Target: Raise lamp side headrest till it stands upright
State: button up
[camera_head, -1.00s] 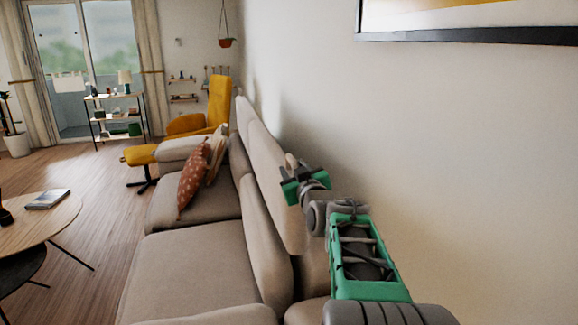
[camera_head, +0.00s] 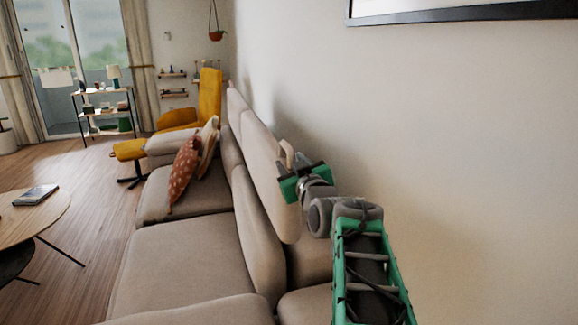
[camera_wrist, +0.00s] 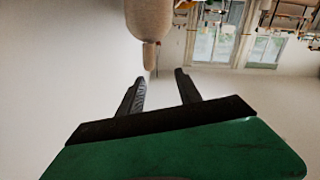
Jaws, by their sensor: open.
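The beige sofa (camera_head: 185,258) runs away from me along the wall. A near padded headrest (camera_head: 270,182) rises above its backrest, and a farther headrest (camera_head: 237,106) stands behind it. I cannot tell which is the lamp side one, as no arc lamp shows. My gripper (camera_head: 288,160) is beside the wall-side upper edge of the near headrest; contact cannot be told. In the wrist view my gripper (camera_wrist: 161,88) is open with nothing between its fingers. A rounded beige padded piece (camera_wrist: 150,18) is ahead of the fingertips, apparently apart from them.
The white wall (camera_head: 440,150) is close on the right, with a framed picture (camera_head: 450,12) above. Cushions (camera_head: 184,168) lie at the sofa's far end. A yellow armchair (camera_head: 208,100) stands beyond. A round wooden table (camera_head: 30,215) is at left, with open floor between.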

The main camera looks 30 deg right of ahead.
jog(key=shift+b+v, duration=1.05)
jog(key=shift+v, duration=1.1)
jog(key=shift+f+b, duration=0.15)
jog(key=shift+b, duration=0.2)
jog(key=s+a+f+g+y+p, duration=0.1)
jog(key=a+f+g+y+p, duration=0.15)
jog(key=a+p, duration=0.5)
jog(key=s+a+f+g+y+p, duration=0.15)
jog(key=a+g+p, duration=0.25)
jog(key=a+p, duration=0.4)
jog(key=s+a+f+g+y+p, duration=0.1)
jog(key=s+a+f+g+p, duration=0.4)
jog(key=s+a, duration=0.5)
jog(key=s+g, duration=0.2)
jog(key=s, duration=0.2)
jog(key=shift+f+n, duration=0.15)
jog(key=shift+n, duration=0.15)
